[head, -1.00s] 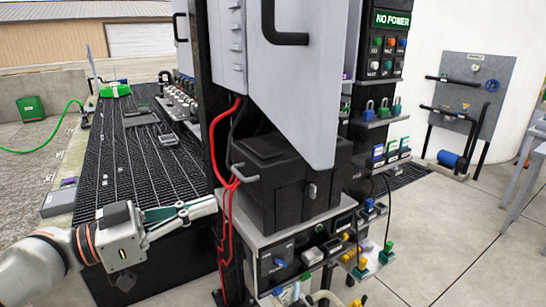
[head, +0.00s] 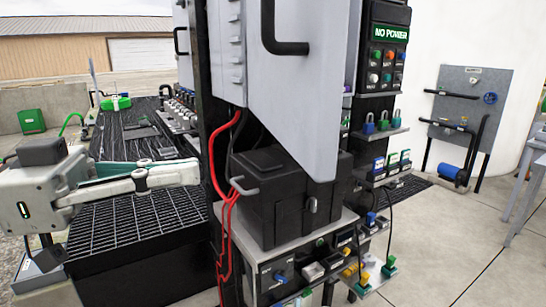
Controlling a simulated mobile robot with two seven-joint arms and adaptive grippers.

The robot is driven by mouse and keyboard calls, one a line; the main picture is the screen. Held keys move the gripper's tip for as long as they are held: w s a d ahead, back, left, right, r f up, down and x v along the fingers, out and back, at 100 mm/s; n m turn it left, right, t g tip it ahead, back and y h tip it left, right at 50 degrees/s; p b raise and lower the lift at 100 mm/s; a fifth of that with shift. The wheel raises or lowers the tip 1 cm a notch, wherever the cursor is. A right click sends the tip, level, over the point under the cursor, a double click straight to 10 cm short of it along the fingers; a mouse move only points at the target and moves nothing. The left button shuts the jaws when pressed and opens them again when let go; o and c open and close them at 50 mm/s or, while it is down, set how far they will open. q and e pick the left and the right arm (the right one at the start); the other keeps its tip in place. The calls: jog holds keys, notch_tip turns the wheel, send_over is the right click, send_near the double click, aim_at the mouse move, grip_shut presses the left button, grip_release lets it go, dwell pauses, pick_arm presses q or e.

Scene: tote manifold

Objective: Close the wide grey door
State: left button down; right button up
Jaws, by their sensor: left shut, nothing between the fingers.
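The wide grey door (head: 305,70) stands open at the upper middle of the head view, swung out toward me. Its black bar handle (head: 283,35) is on the face turned to me, and its top is cut off by the picture edge. My left gripper (head: 192,170) is shut and empty. It points right, to the left of the door and lower than the handle, in front of the black post beside the red cables. It looks apart from the door. My right gripper is not in view.
A black box (head: 285,205) sits on a shelf under the door. Red cables (head: 222,190) hang left of it. A panel marked NO POWER (head: 388,50) is to the right, with padlocks (head: 382,124) below. Black grating (head: 150,225) lies at left; open floor is at right.

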pick_arm(q)
jog(key=p, duration=0.5)
send_near(297, 161)
jog(key=x, duration=0.4)
jog(key=shift+d+r, duration=0.15)
jog(key=shift+r, duration=0.15)
jog(key=shift+d, duration=0.35)
jog(key=shift+w+d+f+p, duration=0.1)
jog(key=shift+d+p, duration=0.15)
jog(key=shift+d, duration=0.1)
jog(key=shift+w+d+f+p, duration=0.1)
jog(key=shift+w+d+p, duration=0.1)
jog(key=shift+d, duration=0.35)
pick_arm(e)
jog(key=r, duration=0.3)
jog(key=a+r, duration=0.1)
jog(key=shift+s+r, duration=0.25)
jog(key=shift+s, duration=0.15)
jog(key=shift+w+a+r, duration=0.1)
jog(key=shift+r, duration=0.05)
pick_arm(q)
jog(key=shift+w+f, duration=0.1)
